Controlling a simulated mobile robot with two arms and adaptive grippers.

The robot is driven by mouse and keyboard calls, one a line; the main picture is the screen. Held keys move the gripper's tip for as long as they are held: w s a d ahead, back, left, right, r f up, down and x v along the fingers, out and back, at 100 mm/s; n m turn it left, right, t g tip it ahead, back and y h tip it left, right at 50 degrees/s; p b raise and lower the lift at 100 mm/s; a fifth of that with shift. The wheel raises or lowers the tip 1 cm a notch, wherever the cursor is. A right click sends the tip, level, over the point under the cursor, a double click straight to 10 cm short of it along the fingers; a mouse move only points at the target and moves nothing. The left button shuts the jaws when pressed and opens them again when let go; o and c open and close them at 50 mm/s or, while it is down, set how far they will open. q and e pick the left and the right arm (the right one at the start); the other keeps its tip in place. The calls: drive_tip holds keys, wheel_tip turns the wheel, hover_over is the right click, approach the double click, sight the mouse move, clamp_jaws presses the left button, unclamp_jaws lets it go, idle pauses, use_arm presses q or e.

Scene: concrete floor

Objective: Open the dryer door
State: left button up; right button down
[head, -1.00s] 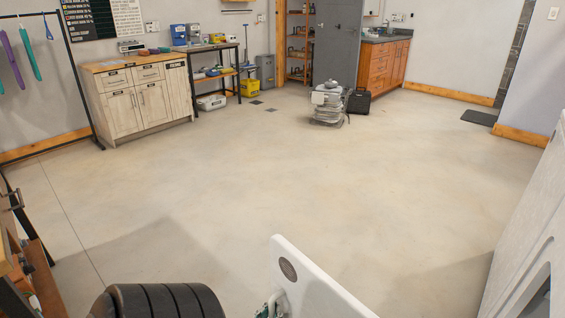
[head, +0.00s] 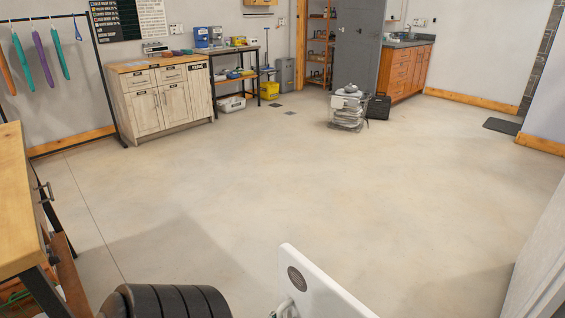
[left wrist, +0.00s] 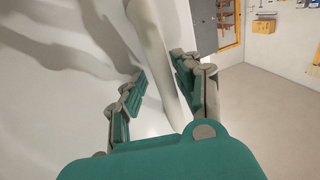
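A white panel (head: 310,285) with a round dark grille stands at the bottom middle of the head view. It may be the dryer door or a part of me; I cannot tell. Another white body (head: 545,270) is cut off at the lower right edge. My left gripper (left wrist: 160,85), teal and grey, has its fingers apart in the left wrist view. A long white bar or edge (left wrist: 152,45) runs between them, with a gap beside the left finger. A broad shadowed white surface (left wrist: 60,60) lies to the left. My right gripper is out of view.
A wooden-topped table (head: 22,200) is close on the left. A grey stack of items (head: 348,108) is on the floor. The middle floor is clear.

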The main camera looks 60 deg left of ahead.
use_arm(q)
drive_tip(key=shift+o, duration=0.3)
drive_tip(key=shift+s+a, duration=0.1)
drive_tip(key=shift+s, duration=0.05)
drive_tip(key=v, duration=1.2)
drive_tip(key=shift+w, duration=0.2)
